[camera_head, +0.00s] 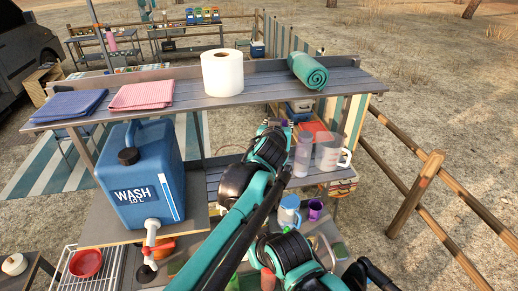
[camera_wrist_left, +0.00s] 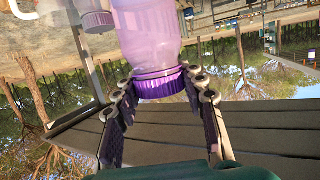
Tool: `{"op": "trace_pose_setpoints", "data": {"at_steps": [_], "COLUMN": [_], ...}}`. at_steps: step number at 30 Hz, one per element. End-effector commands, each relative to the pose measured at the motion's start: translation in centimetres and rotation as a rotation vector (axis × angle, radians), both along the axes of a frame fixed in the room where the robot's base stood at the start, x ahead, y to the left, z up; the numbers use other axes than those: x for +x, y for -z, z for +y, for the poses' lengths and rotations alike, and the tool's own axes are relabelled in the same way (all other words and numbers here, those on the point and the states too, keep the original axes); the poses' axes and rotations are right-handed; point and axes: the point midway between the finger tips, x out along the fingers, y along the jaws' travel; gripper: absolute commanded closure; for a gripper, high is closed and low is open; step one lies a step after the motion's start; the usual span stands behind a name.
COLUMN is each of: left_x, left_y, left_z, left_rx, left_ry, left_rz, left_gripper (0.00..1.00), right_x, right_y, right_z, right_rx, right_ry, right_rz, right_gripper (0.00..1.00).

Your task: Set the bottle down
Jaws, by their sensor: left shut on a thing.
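My left gripper (camera_wrist_left: 161,84) is shut on a translucent pink bottle (camera_wrist_left: 148,30) in the left wrist view. Its fingers sit on either side of the purple cap (camera_wrist_left: 158,84). The wrist picture is upside down, so the cap is at the bottle's upper end. The bottle's lower end is out of that frame, so I cannot tell whether it touches anything. In the head view my left arm reaches to the middle shelf (camera_head: 214,181) and hides its gripper and the bottle. My right arm shows at the bottom, but its fingers are not clear.
A clear bottle (camera_head: 303,154) and a white-handled pitcher (camera_head: 330,152) stand at the right of the middle shelf. The slatted upper shelf (camera_head: 262,90) overhangs it, bearing a paper roll (camera_head: 222,72) and a green rolled cloth (camera_head: 308,70). A blue water container (camera_head: 141,172) stands left.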

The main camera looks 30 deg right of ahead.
Motion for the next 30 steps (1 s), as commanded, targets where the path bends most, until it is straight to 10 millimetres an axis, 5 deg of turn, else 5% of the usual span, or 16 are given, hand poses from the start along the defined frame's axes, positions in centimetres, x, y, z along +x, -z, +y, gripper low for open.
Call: {"op": "trace_pose_setpoints", "data": {"at_steps": [13,30], "left_x": [6.4,7.0], "left_y": [4.9,9.6], "left_z": [5.5,6.0], "left_rx": [-0.002,-0.001], "left_ry": [-0.003,0.001], "left_rz": [0.001,-0.001], "left_gripper": [1.00,1.00], "right_x": [0.0,0.0], "right_y": [-0.8,-1.3], "right_z": [0.0,0.0], "right_rx": [0.000,0.000], "right_ry": [0.000,0.000], "right_rz": [0.000,0.000], "right_gripper": [0.27,0.27]}}
